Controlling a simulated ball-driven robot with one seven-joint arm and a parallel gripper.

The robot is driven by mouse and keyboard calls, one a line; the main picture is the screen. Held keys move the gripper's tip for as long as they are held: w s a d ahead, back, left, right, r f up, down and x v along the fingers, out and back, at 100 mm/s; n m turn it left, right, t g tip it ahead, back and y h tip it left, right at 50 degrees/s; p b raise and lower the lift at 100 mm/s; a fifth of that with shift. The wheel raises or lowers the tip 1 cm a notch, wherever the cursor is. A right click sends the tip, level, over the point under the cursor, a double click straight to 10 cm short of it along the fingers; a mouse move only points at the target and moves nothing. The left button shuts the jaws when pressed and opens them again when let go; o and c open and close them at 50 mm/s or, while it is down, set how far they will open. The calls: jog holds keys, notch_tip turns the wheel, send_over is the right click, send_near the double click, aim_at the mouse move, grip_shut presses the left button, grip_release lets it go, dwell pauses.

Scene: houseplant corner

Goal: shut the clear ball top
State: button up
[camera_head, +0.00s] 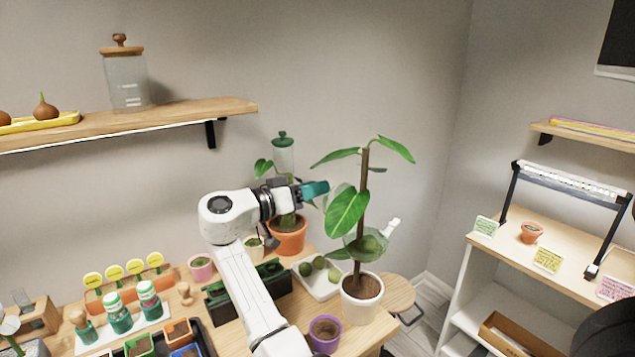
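A clear, green-tinted ball (352,244) sits around the stem of the tall plant (365,185) in the white pot (361,307). Dark green moss (369,245) shows inside it. A pale, see-through curved shape (338,194) stands above it, beside the stem and partly behind a big leaf; I cannot tell for sure that it is the ball's raised top. My gripper (322,188), with teal fingers, is up and to the left of the ball, close to this shape. Whether the fingers touch it or are apart cannot be made out.
An orange pot (288,238) with a leafy plant stands behind my arm. A white tray (319,287) of moss balls and a purple pot (325,333) are near the white pot. A wall shelf (180,113) holds a glass jar (127,80). Air above the table's right edge is open.

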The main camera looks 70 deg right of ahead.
jog(key=shift+x, duration=0.75)
jog(key=shift+c, duration=0.3)
grip_shut()
jog(key=shift+f, duration=0.1)
